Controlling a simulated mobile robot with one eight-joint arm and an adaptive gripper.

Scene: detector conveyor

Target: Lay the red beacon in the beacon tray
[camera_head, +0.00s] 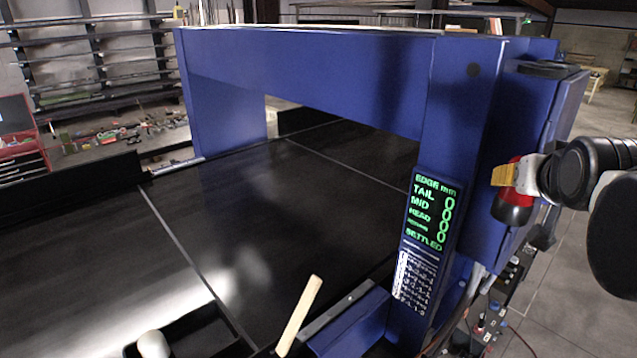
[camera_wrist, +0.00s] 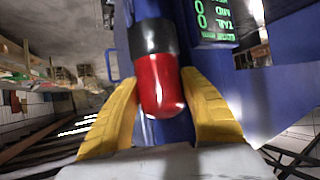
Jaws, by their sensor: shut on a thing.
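The red beacon (camera_head: 513,205) has a red body and a dark end. It is held beside the right side of the blue gantry, and the dark end points down in the head view. My gripper (camera_head: 504,175) is shut on it. In the wrist view the beacon (camera_wrist: 160,85) sits between the two yellow fingers of my gripper (camera_wrist: 162,100). A black open tray (camera_head: 205,345) is cut off by the bottom edge of the head view. I cannot tell whether it is the beacon tray.
The blue gantry (camera_head: 300,75) spans the black conveyor (camera_head: 260,220). A green-lit display panel (camera_head: 432,212) is on its right post. A pale rounded thing (camera_head: 153,344) shows at the black tray, and a wooden stick (camera_head: 299,316) leans near the belt's front edge.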

